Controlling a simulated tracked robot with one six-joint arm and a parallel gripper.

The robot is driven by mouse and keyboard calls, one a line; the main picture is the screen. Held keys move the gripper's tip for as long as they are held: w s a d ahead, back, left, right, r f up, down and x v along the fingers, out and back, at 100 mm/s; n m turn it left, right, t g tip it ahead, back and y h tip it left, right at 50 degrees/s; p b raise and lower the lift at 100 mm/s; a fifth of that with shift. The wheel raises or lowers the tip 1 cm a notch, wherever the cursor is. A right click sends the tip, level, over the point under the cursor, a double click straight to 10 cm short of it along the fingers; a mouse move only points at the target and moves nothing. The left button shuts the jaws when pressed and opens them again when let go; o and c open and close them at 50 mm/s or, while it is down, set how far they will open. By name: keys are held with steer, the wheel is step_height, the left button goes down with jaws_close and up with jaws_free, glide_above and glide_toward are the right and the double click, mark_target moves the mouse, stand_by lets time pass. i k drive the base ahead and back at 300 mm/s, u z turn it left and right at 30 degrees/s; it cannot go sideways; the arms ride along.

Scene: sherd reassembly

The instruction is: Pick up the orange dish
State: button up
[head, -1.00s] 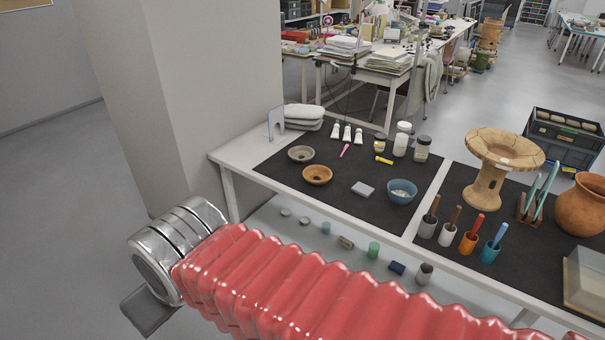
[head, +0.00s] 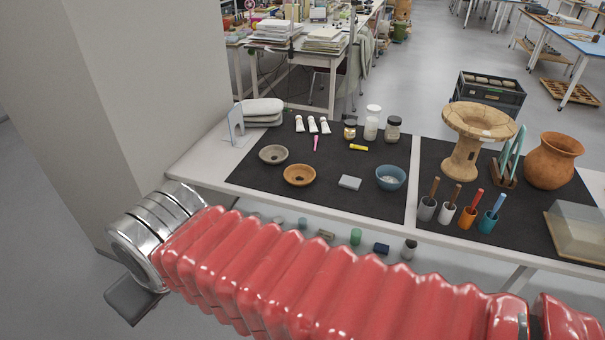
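The orange dish (head: 299,175) is a small shallow round dish with a dark spot in its middle. It lies on the dark mat (head: 340,200) on the white table, left of the middle of the head view. A similar grey-brown dish (head: 273,154) lies just behind it to the left. My red ribbed arm crosses the front of the view, with a metal collar at its left end. I cannot make out gripper fingers in this view. Nothing touches the orange dish.
White tubes (head: 312,125), a pink tool (head: 316,143) and jars (head: 372,122) are behind. A wall column (head: 140,90) rises at the left. Tool cups (head: 447,212) stand on the right mat.

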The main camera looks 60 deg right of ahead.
mark_target(306, 173)
steer(key=z, duration=0.4)
steer(key=i, duration=0.6)
steer(key=z, duration=0.75)
steer(key=i, duration=0.5)
steer(key=z, duration=0.3)
